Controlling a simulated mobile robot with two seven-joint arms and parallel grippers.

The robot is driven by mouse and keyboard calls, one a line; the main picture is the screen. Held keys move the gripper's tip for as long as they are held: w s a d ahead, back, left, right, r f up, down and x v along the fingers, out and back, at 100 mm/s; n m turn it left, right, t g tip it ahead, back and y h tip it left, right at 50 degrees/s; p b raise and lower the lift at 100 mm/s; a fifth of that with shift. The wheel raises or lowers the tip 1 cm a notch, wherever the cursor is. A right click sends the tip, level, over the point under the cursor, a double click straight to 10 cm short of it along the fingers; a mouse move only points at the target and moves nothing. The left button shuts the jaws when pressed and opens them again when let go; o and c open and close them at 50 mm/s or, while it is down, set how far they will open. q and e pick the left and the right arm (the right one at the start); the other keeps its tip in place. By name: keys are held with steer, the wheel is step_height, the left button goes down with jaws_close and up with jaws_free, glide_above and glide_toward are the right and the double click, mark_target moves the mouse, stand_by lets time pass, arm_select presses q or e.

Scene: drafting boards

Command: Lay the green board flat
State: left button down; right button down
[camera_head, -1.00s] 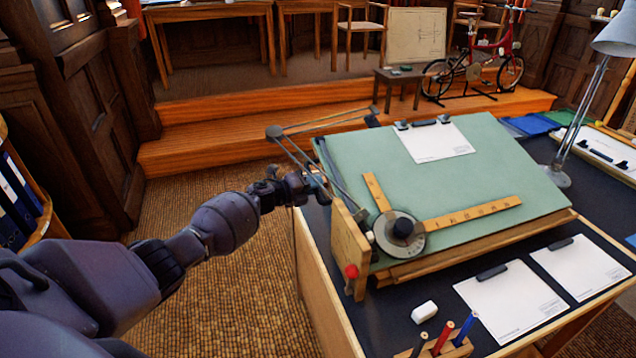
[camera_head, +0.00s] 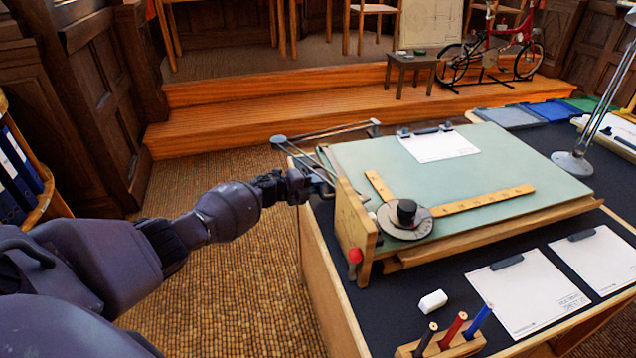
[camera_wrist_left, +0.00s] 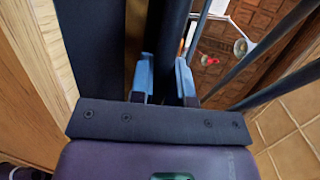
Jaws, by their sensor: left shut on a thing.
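The green board (camera_head: 480,165) is a drafting board on the dark desk, at a shallow tilt with its back edge a little raised. A straightedge with a round dial (camera_head: 404,220) lies on it. A wooden side panel with a red knob (camera_head: 355,256) stands at its front left corner. My left gripper (camera_head: 308,186) is at the board's left side, beside the linkage rods. In the left wrist view its blue fingertips (camera_wrist_left: 165,78) are shut on a dark bar (camera_wrist_left: 170,35). How the bar joins the board is hidden. My right gripper is not in view.
A paper sheet (camera_head: 438,146) is clipped on the board. Clipboards (camera_head: 528,291), an eraser (camera_head: 432,300) and a pencil holder (camera_head: 440,346) lie in front. A lamp base (camera_head: 572,166) stands close to the board's right back corner. Linkage rods (camera_head: 330,131) extend behind my gripper.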

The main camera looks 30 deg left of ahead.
arm_select(q)
steer(key=shift+s+f, duration=0.15)
steer(key=shift+f, duration=0.25)
steer(key=c, duration=1.1)
jaws_free()
steer(key=shift+f, duration=0.1)
steer(key=shift+r, duration=0.2)
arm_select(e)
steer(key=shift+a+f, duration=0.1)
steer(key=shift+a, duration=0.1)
arm_select(q)
steer(key=shift+s+a+r, duration=0.25)
steer(key=shift+s+a, duration=0.05)
steer(key=p+v, duration=0.2)
steer(key=v, duration=0.7)
steer(key=shift+s+a, duration=0.2)
steer(key=shift+s, duration=0.2)
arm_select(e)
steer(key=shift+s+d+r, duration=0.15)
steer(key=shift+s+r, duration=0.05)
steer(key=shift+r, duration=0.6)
arm_select(q)
steer(key=shift+f, duration=0.1)
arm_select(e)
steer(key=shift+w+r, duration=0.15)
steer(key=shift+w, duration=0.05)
